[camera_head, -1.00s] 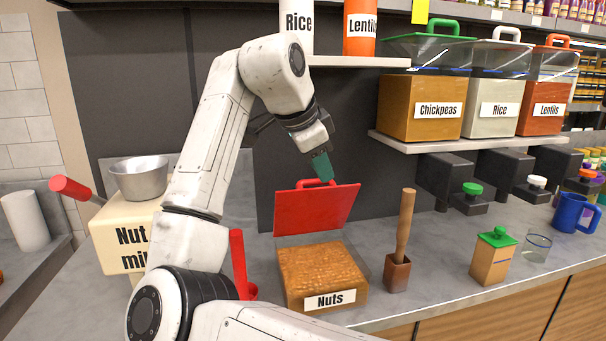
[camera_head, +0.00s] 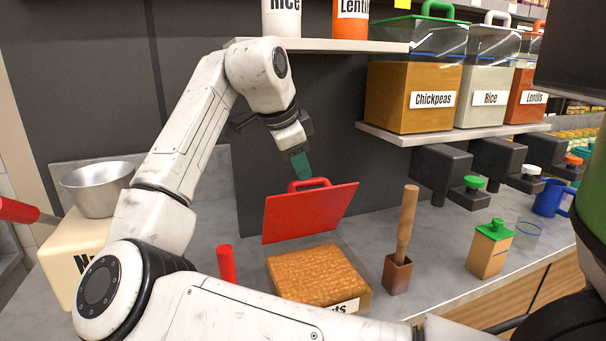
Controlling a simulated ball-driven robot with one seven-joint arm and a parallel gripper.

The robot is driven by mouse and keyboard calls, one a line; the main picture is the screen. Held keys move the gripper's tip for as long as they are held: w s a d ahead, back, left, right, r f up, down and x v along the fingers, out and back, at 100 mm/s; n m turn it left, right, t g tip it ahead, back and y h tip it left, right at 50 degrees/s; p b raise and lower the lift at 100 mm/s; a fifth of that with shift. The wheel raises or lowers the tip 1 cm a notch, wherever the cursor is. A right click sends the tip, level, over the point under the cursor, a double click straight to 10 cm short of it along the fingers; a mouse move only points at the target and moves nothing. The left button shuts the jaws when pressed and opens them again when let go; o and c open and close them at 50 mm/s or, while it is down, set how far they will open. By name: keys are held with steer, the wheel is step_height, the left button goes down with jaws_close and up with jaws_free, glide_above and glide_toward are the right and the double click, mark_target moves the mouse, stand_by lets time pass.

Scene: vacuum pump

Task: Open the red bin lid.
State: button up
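The red bin lid (camera_head: 309,213) is up off the nuts bin and steeply tilted, with its broad face toward the camera. Its red handle (camera_head: 309,184) is at its top edge. The nuts bin (camera_head: 352,304) stands on the counter below, its brown contents uncovered. My gripper (camera_head: 300,164), with green fingers, points down at the handle from above. The fingertips are at or just behind the handle. I cannot tell whether they are closed on it.
A wooden pestle in a small mortar (camera_head: 397,273) stands right of the bin, and a green-lidded container (camera_head: 489,249) farther right. A red upright handle (camera_head: 226,263) is on the left. A shelf (camera_head: 318,45) hangs above. A metal bowl (camera_head: 98,187) sits at left.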

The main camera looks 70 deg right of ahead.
mark_target(304, 183)
steer(key=shift+x, duration=1.85)
steer(key=shift+c, duration=0.3)
jaws_close()
